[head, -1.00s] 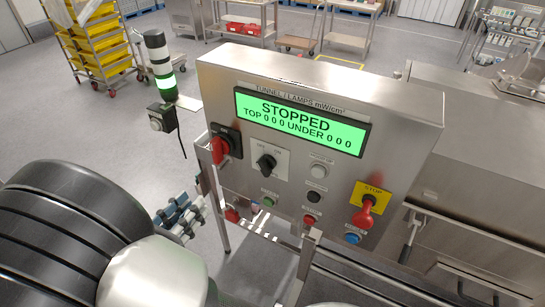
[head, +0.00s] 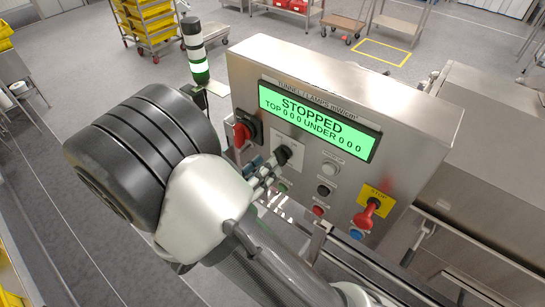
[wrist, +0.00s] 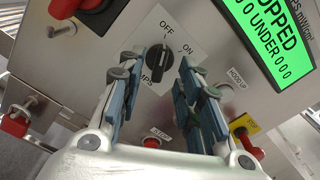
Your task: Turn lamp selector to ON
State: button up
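The lamp selector is a black knob (wrist: 158,60) on a pale label plate (wrist: 187,30) marked OFF and ON. Its light pointer mark appears to point towards OFF. The knob (head: 283,155) also shows in the head view, partly covered by my gripper. My gripper (head: 270,168) is in front of the panel at the knob. In the wrist view my gripper (wrist: 165,75) is open, its blue-grey fingers apart on either side of the knob's lower end. I cannot tell whether a finger touches it.
The green display (head: 318,120) reads STOPPED. A red rotary switch (head: 242,132) is left of the selector. Several push-buttons sit right and below, with a red handle on a yellow STOP plate (head: 368,212) at lower right. A signal tower (head: 195,50) stands behind the panel's left side.

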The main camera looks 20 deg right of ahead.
aim_at(281, 155)
jog(key=shift+x, duration=2)
jog(key=shift+d, duration=0.1)
jog(key=shift+c, duration=0.4)
grip_shut()
